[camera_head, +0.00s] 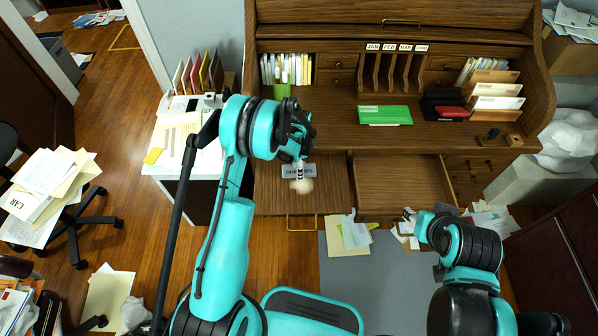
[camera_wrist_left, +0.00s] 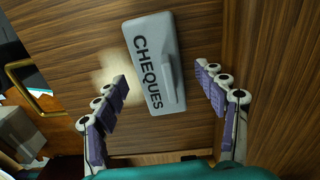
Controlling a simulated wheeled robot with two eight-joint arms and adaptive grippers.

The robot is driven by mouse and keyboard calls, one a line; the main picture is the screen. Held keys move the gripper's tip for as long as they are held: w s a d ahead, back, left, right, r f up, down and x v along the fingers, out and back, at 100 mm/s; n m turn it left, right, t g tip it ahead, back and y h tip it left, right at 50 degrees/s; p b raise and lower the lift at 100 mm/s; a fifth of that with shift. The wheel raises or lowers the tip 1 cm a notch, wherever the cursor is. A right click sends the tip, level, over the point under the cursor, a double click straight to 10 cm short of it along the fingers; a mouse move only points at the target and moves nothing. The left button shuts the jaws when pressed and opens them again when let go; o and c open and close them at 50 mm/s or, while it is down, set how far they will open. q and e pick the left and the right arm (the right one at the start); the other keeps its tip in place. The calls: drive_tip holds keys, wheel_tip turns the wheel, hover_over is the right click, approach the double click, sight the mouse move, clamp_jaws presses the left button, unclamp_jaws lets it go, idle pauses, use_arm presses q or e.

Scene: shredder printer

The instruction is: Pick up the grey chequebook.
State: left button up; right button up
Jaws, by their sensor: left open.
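The grey chequebook (camera_head: 289,171), marked "CHEQUES", lies flat in the open left drawer (camera_head: 270,198) of the wooden desk. In the left wrist view the chequebook (camera_wrist_left: 150,45) lies on the wood between and beyond my fingers, slightly tilted, with a raised strip along one side. My left gripper (camera_head: 300,178) is above it in the head view and hides part of it. In the left wrist view my left gripper (camera_wrist_left: 162,88) is open and empty, with a finger on each side of the chequebook. My right gripper (camera_head: 408,215) is near the front of the right drawer; its jaws are too small to read.
The open right drawer (camera_head: 400,185) looks empty. On the desktop are a green chequebook-like pad (camera_head: 385,115), a black-and-red item (camera_head: 450,110) and upright envelopes (camera_head: 497,90). A white side table (camera_head: 180,160) with papers stands left. Papers (camera_head: 347,235) lie on the floor below.

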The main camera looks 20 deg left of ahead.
use_arm(q)
drive_tip(key=c, duration=1.3)
